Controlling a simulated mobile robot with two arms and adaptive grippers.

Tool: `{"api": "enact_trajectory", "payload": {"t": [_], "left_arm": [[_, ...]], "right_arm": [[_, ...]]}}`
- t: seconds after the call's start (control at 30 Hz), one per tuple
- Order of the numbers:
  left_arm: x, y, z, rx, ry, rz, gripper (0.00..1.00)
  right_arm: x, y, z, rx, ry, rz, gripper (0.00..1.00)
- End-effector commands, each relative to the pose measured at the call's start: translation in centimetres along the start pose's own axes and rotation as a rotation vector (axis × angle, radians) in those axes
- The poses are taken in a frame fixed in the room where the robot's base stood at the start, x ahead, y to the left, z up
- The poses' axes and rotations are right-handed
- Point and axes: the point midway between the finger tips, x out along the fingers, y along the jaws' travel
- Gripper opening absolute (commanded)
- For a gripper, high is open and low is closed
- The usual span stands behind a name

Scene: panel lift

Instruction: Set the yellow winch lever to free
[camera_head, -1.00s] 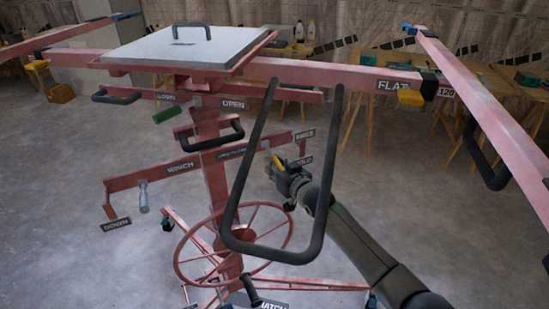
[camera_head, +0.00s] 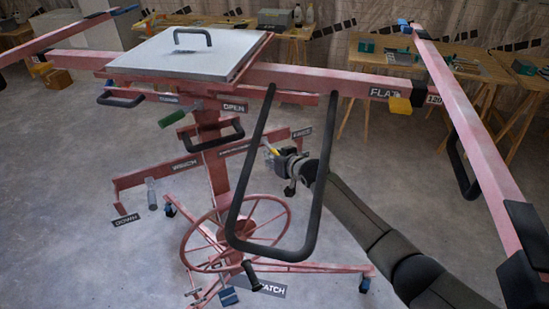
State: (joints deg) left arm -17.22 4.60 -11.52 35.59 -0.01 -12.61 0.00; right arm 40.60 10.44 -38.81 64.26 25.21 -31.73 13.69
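The red panel lift's yellow winch lever (camera_head: 273,151) shows as a small yellow piece at the right end of the winch crossbar, below the FREE label (camera_head: 301,132). My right gripper (camera_head: 270,153) is at the lever, coming from the lower right. Its fingers overlap the lever, and I cannot tell whether they grip it or only touch it. The gripper hides the place below the FREE label. The lever's exact angle is hard to read. My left gripper is out of view.
A black U-shaped handle (camera_head: 300,252) hangs in front of my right gripper. The red handwheel (camera_head: 188,246) is below. A red arm (camera_head: 480,140) extends along the right. A grey panel (camera_head: 185,52) tops the lift. Workbenches stand behind.

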Motion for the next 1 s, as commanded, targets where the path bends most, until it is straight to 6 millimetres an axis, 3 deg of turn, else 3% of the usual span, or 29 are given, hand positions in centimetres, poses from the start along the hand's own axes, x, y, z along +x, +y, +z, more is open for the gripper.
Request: {"api": "enact_trajectory", "payload": {"t": [0.03,0.13,0.57,1.0], "left_arm": [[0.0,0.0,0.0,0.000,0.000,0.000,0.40],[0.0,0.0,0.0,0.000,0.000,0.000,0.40],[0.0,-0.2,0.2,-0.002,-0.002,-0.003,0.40],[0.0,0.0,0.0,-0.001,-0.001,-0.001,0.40]], "right_arm": [[0.0,0.0,0.0,0.000,0.001,0.000,0.28],[0.0,0.0,0.0,0.000,0.001,0.000,0.41],[-0.4,0.1,0.0,0.001,0.000,0.000,0.41],[-5.7,0.1,0.1,0.000,0.000,0.000,0.41]]}}
